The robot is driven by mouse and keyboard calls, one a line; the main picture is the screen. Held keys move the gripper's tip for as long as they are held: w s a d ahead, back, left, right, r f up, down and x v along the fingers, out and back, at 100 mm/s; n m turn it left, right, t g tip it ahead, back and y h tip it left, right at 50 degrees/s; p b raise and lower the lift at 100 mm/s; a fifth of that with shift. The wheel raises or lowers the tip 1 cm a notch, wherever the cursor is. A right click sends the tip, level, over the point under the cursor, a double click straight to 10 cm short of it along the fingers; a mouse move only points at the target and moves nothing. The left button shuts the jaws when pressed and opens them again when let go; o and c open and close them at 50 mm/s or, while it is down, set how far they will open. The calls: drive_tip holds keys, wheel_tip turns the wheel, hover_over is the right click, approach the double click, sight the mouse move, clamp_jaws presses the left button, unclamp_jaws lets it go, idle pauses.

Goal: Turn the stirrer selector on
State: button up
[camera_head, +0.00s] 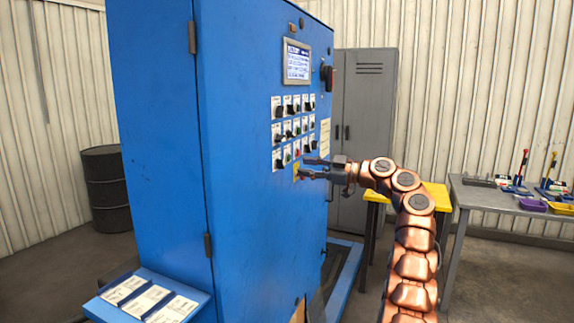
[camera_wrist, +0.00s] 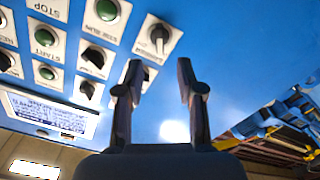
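The blue control cabinet (camera_head: 245,180) carries a panel of several black selector knobs and buttons (camera_head: 292,130). I cannot read which knob is the stirrer selector. Another black knob (camera_wrist: 141,73) is partly hidden behind the left finger. My gripper (camera_head: 303,167) is at the panel's lower right; in the wrist view (camera_wrist: 158,65) its two fingers are apart with nothing between them. Whether they touch the panel I cannot tell.
Green START (camera_wrist: 44,38) and other buttons are close by in the wrist view. A grey locker (camera_head: 368,120) and a workbench (camera_head: 490,196) stand right; a drum (camera_head: 107,190) stands left.

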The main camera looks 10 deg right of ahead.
sight(280, 164)
drive_tip(key=p+x, duration=0.2)
drive_tip(key=x, duration=0.5)
drive_tip(key=shift+p, duration=0.35)
drive_tip(key=shift+w, duration=0.1)
clamp_jaws()
